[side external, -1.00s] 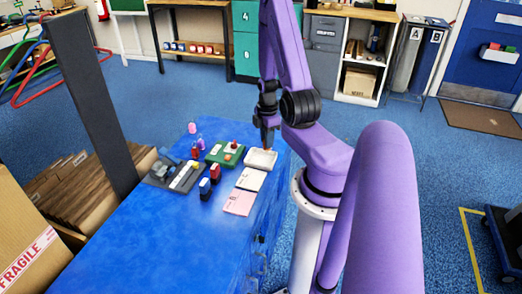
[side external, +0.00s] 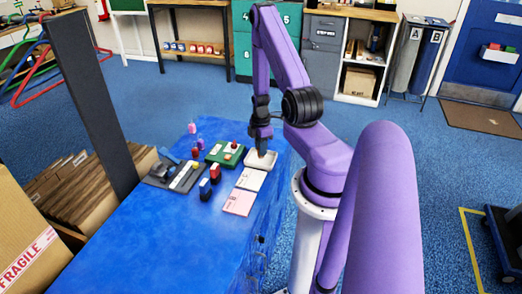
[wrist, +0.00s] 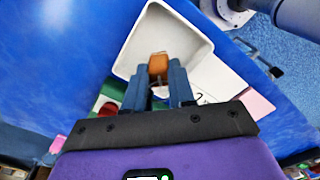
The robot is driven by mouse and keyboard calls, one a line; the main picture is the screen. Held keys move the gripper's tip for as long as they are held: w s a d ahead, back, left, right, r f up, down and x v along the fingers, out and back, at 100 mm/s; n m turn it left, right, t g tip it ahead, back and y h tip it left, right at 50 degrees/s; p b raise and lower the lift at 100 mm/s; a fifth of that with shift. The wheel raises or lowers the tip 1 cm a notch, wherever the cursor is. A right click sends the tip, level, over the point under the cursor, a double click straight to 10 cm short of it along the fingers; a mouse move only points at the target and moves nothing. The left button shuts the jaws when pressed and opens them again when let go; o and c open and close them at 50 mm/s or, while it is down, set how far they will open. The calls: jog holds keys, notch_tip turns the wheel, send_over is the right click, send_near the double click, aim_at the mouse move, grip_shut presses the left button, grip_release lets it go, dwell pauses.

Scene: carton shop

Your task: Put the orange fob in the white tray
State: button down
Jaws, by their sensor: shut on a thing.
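The orange fob (wrist: 158,66) is between the fingertips of my gripper (wrist: 160,76) in the wrist view, and the gripper is shut on it. The white tray (wrist: 190,28) lies under the fob in that view, with its inside bare. In the side view my gripper (side external: 261,149) points down at the white tray (side external: 271,165), over its near left part. The fob is too small to make out there. I cannot tell whether the fob touches the tray floor.
A green tray (side external: 216,155) with small items stands left of the white tray. A pale card (side external: 251,180) and a pink card (side external: 238,202) lie in front. Red and blue stamps (side external: 205,189) and a dark rack (side external: 165,178) are further left. The front of the blue table (side external: 140,235) is clear.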

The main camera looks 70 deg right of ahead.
jog(key=shift+f, duration=0.8)
jog(key=shift+f, duration=0.15)
jog(key=c, duration=1)
grip_release()
jog(key=shift+o, duration=0.2)
